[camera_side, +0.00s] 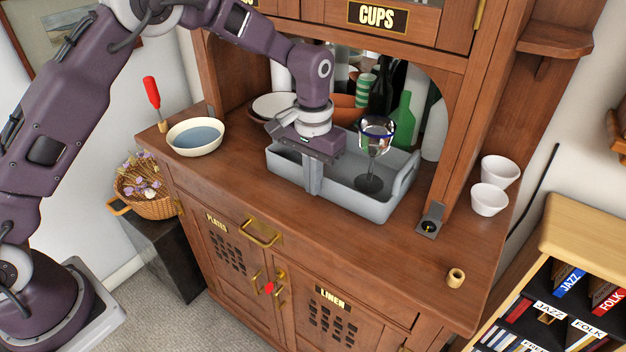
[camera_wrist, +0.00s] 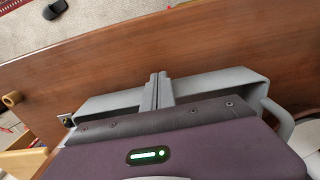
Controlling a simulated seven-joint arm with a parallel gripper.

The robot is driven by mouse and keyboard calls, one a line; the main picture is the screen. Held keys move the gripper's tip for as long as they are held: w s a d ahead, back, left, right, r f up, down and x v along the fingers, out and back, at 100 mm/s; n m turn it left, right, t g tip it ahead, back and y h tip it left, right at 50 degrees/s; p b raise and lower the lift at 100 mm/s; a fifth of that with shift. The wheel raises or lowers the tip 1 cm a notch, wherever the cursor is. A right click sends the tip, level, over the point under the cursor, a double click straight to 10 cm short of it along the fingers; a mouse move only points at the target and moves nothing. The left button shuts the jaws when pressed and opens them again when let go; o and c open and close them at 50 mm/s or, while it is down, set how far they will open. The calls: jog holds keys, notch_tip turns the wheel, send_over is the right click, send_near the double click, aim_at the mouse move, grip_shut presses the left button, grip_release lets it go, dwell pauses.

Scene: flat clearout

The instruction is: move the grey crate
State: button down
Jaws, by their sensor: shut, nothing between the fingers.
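The grey crate (camera_side: 352,203) stands on the wooden cabinet top, in front of the arched recess. A clear stemmed glass (camera_side: 376,138) with a dark blue rim stands upright in it, and the crate's right end has a raised handle. My gripper (camera_side: 313,188) points down at the crate's long front wall, left of its middle. Its fingers are together and empty, overlapping that wall's outer face; I cannot tell whether they touch. In the wrist view, the shut fingers (camera_wrist: 158,90) cross in front of the crate wall (camera_wrist: 220,84), and my gripper's body hides most of the crate.
A cream bowl (camera_side: 195,138) with a blue inside stands left of the crate. Behind the crate are a green bottle (camera_side: 404,122), an orange bowl (camera_side: 348,110) and other dishes. Two white cups (camera_side: 489,199) and a wooden ring (camera_side: 456,275) stand right. The front strip of the top is clear.

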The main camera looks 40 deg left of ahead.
jog(key=s, duration=0.4)
jog(key=s+a+r+t, duration=0.1)
jog(key=s+a+r, duration=0.15)
jog(key=r, duration=0.65)
jog(key=s+a+r+t, duration=0.1)
jog(key=s+r, duration=0.3)
jog(key=r, duration=0.5)
jog(key=s+a+t, duration=0.1)
jog(key=s+a, duration=0.1)
jog(key=s, duration=0.8)
jog(key=s+a+t, duration=0.2)
jog(key=s+a, duration=0.1)
jog(key=s, duration=0.7)
jog(key=shift+s+r+t, duration=0.2)
jog(key=shift+t, duration=0.1)
